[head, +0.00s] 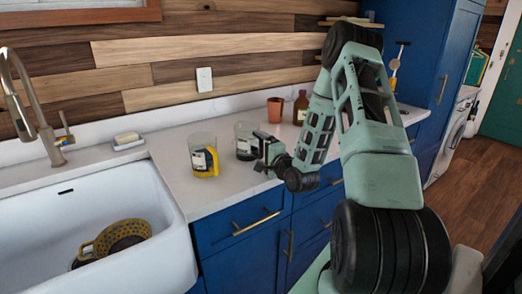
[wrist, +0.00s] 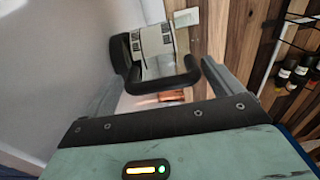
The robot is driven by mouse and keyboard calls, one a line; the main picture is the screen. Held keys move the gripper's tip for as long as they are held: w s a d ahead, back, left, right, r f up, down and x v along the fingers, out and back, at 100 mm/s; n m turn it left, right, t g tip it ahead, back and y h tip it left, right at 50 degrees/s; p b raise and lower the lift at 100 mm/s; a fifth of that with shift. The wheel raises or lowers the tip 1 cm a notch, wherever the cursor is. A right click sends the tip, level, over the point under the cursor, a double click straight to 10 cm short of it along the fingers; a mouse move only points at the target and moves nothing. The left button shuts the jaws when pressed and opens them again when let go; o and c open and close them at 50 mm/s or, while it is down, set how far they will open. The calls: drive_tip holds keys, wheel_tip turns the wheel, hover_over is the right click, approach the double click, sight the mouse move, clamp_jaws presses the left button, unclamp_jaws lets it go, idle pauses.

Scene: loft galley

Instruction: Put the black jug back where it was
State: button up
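The black jug (head: 243,139) is a clear measuring jug with black parts and a pale label. It stands upright on the white counter, right of the clear jug with a yellow handle (head: 204,158). My gripper (head: 262,152) is at its right side, at counter height. In the wrist view the jug's black handle (wrist: 165,86) lies between the two spread fingers of my gripper (wrist: 164,74), and its label (wrist: 152,42) shows beyond. The fingers look apart from the handle. The jug's right side is partly hidden by my gripper in the head view.
A copper cup (head: 275,110) and a brown bottle (head: 300,108) stand behind on the counter (head: 175,140). The sink (head: 120,190) at the left holds a yellow colander (head: 122,232). A soap dish (head: 128,141) sits behind the sink. Blue drawers (head: 240,228) are below.

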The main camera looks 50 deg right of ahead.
drive_tip(key=shift+o, duration=0.2)
drive_tip(key=shift+r, duration=0.1)
drive_tip(key=shift+r, duration=0.25)
drive_tip(key=v, duration=0.2)
drive_tip(key=b+v, duration=0.1)
drive_tip(key=v, duration=0.2)
drive_tip(key=b+v, duration=0.1)
drive_tip(key=v, duration=0.1)
drive_tip(key=shift+s+f, duration=0.25)
drive_tip(key=shift+s, duration=0.05)
drive_tip(key=shift+r+p+v, duration=0.2)
drive_tip(key=shift+p+v, duration=2.05)
drive_tip(key=shift+p, duration=0.9)
drive_tip(key=shift+f, duration=0.1)
